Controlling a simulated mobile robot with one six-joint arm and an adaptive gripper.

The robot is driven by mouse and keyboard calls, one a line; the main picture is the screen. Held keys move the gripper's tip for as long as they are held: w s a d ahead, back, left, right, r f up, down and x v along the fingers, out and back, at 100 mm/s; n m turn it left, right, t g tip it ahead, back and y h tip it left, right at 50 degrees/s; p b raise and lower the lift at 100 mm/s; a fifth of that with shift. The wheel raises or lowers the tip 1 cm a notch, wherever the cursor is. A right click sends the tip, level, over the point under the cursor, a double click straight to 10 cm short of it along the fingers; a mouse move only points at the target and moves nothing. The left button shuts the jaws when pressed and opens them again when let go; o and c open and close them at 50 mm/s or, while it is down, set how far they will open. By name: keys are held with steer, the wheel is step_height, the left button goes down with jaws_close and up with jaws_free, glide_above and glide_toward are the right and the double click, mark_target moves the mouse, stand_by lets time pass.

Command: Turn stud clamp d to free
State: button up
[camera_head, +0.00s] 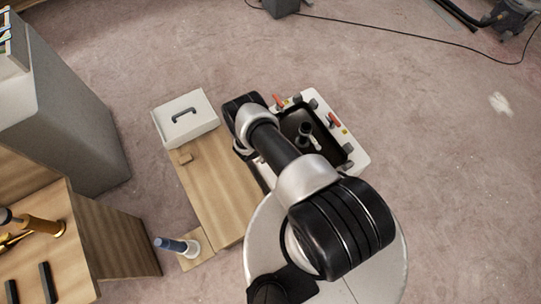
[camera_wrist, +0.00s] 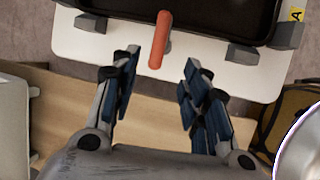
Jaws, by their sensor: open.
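A white frame (camera_head: 362,160) around a dark opening (camera_head: 330,149) carries red-orange clamp handles; two show in the head view, at the upper left (camera_head: 279,100) and the right (camera_head: 334,120). In the wrist view one red clamp handle (camera_wrist: 160,40) stands on the white frame (camera_wrist: 110,42), its near end between my fingertips. My gripper (camera_wrist: 160,70) is open, with a finger on each side of the handle and gaps visible. I cannot read which letter this clamp bears. A yellow label A (camera_wrist: 296,14) is at the upper right. My arm hides the near-left frame side in the head view.
Grey blocks (camera_wrist: 91,22) sit along the frame edge, left and right of the handle. A wooden bench (camera_head: 215,200) with a white handled box (camera_head: 186,117) lies left of the frame. A yellow-black object (camera_wrist: 290,115) is at the wrist view's right. Open floor lies to the right.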

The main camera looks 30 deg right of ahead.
steer(key=b+x, duration=0.9)
steer(key=x, duration=0.4)
steer(key=shift+w+d+f+b, duration=0.1)
steer(key=shift+d+f+b, duration=0.05)
steer(key=shift+f+b, duration=0.15)
steer(key=shift+r, duration=0.1)
steer(key=shift+c, duration=0.3)
steer(key=shift+w, duration=0.1)
jaws_close()
